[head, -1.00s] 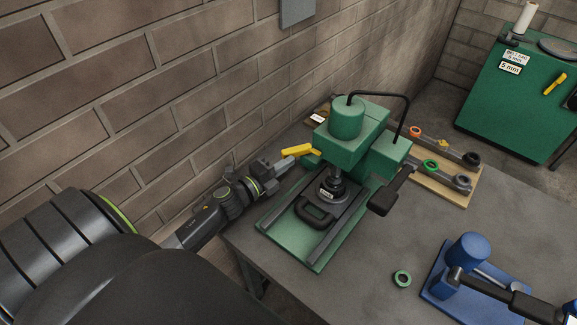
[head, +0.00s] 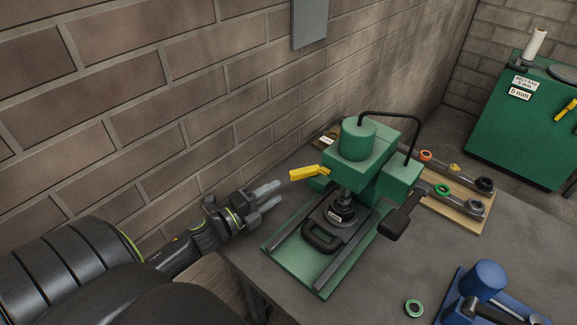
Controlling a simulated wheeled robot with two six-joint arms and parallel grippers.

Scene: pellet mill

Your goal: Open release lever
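A green press (head: 357,170) stands on the grey workbench. A yellow lever (head: 308,173), which looks like the release lever, sticks out to the left from the side of the press head. My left gripper (head: 277,194) is left of the press and a little below and left of the lever's free end. Its two grey fingers point right toward the press, with a gap between them and nothing in it. The gripper appears apart from the lever. My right gripper is out of view.
The brick wall (head: 150,110) runs close behind my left arm. A black-handled die tray (head: 320,240) sits in the press. A wooden board with ring-ended tools (head: 463,213) lies behind it. A blue tool (head: 480,285) and a green ring (head: 413,308) are at the front right.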

